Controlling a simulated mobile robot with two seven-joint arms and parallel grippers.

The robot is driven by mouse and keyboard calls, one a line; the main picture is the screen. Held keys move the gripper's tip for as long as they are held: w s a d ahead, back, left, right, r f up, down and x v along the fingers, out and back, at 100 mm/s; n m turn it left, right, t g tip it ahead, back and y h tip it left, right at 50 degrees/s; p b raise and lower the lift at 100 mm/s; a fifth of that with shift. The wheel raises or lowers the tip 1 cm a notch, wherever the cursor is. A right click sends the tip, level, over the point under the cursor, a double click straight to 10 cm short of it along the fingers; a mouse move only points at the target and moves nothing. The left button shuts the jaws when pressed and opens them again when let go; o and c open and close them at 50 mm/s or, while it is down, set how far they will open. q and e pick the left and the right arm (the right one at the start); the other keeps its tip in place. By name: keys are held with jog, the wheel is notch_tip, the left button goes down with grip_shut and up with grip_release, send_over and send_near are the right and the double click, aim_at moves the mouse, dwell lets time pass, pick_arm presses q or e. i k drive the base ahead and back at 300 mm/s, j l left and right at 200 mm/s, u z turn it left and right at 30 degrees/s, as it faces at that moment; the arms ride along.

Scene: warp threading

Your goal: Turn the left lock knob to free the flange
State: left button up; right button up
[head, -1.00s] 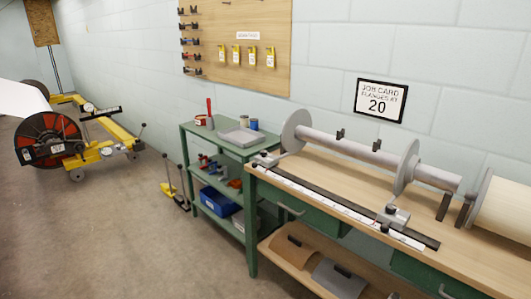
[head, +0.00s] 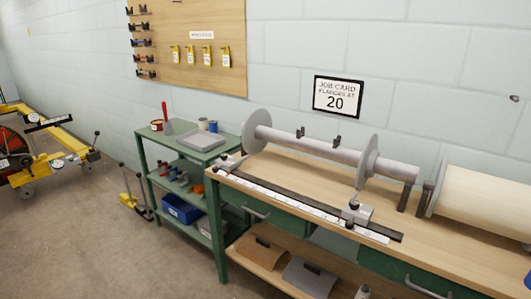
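A grey beam barrel (head: 323,148) lies along the back of the wooden workbench. It carries two round grey flanges, the left flange (head: 257,130) and a second flange (head: 367,168) further right. A small block with a dark knob (head: 354,198) sits on the scale rail near the second flange. Another small block with a knob (head: 229,164) is at the rail's left end, by the left flange. I cannot tell which knob is the left lock knob. Neither of my grippers is in view.
A ruled scale (head: 300,205) runs along the bench (head: 450,250). A job card (head: 338,97) on the wall reads flanges at 20. A green cart (head: 190,145) with a tray stands left of the bench. A large pale roll (head: 487,200) is at the right. Open floor lies at front left.

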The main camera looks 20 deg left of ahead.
aim_at(223, 156)
jog(key=i+j+z, duration=0.15)
jog(key=j+z, duration=0.2)
jog(key=i+j+z, duration=0.1)
jog(key=j+z, duration=0.35)
jog(key=j, duration=0.2)
jog(key=i+j+z, duration=0.2)
jog(key=j, duration=0.15)
jog(key=j+z, duration=0.15)
jog(key=j, duration=1.4)
